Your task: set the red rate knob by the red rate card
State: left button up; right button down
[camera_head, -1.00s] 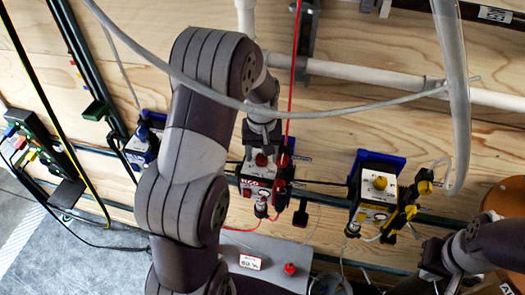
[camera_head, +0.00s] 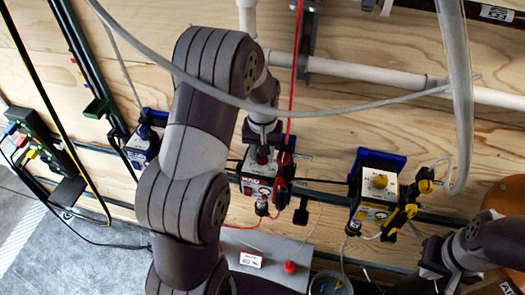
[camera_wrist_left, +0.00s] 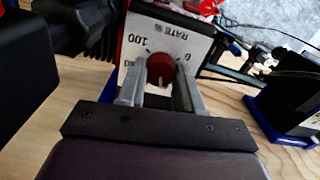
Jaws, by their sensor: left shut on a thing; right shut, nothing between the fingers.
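The red pump (camera_head: 258,190) sits on the rail against the wooden wall. Its red rate knob (camera_wrist_left: 160,70) shows in the left wrist view, on a white face marked RATE %, with 100 and 0 legible. A pale pointer mark on the knob faces the bottom of that picture. My left gripper (camera_wrist_left: 160,88) is shut on the red knob, a finger on each side. It also shows in the head view (camera_head: 262,150). The red rate card (camera_head: 250,260) lies on a grey box; its print is too small to read surely. My right gripper (camera_head: 433,262) is shut and empty at lower right.
A yellow-knobbed pump (camera_head: 375,195) stands right of the red one, and a blue pump (camera_head: 143,145) left. A red button (camera_head: 290,267) is on the grey box (camera_head: 270,243). A grey hose (camera_head: 330,112) and a red line (camera_head: 296,70) cross near my left arm.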

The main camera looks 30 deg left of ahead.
pick_arm(q)
jog(key=m, duration=0.8)
jog(key=shift+r, duration=0.1)
jog(key=shift+m, duration=0.4)
jog(key=o, duration=1)
jog(key=shift+o, duration=0.2)
jog(key=shift+s, duration=0.1)
